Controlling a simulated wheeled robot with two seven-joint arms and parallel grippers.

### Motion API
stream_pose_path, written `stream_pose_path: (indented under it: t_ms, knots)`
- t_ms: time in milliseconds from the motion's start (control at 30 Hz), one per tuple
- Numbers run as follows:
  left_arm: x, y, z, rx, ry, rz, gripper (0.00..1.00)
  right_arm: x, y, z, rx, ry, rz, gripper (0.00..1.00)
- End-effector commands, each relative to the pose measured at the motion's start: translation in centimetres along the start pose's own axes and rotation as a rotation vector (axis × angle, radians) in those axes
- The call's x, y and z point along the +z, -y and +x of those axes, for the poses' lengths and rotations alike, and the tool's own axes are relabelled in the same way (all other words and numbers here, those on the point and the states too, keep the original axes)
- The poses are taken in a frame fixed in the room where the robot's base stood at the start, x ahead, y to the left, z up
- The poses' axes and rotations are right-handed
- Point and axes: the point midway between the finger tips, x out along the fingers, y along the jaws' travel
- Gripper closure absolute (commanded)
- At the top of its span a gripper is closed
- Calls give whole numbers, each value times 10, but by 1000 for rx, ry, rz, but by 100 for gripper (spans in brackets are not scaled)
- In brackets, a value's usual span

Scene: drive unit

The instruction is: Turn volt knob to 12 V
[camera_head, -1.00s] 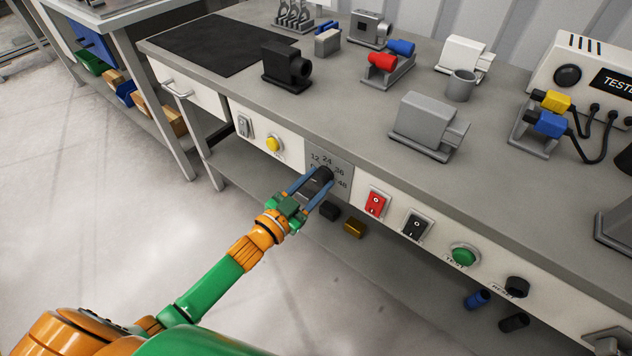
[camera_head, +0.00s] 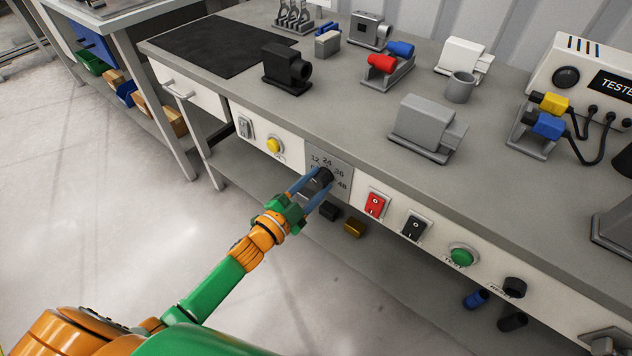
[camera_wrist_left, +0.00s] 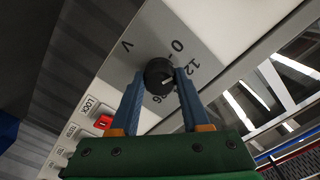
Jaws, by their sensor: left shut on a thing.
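The volt knob (camera_head: 325,174) is a black round knob on a grey dial plate (camera_head: 343,186) on the bench front. The plate is marked 12, 24, 36 and 48, with a 0 partly hidden. My left gripper (camera_head: 317,183) is shut on the knob, one blue finger on each side. In the left wrist view the knob (camera_wrist_left: 160,73) sits between the fingertips. Its white mark points down and right, between the 12 and the 36; a finger covers part of the lettering there. My right gripper is not in view.
Right of the dial are a red switch (camera_head: 375,204), a black switch (camera_head: 414,227) and a green button (camera_head: 462,257). A yellow button (camera_head: 274,145) is to its left. The bench top (camera_head: 330,110) above holds several fixtures. Free floor lies in front.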

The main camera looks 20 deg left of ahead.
Motion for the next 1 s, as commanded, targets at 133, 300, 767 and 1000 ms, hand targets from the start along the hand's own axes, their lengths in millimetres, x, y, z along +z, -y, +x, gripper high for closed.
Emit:
stream_pose_path:
  t_ms: [133,300,767,1000]
  knots:
    - [0,0,0,0,2,116,100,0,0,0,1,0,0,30]
    - [1,0,0,1,1,229,100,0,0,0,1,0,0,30]
    - [1,0,0,1,2,376,100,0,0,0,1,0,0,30]
    - [1,0,0,2,2,384,100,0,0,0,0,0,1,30]
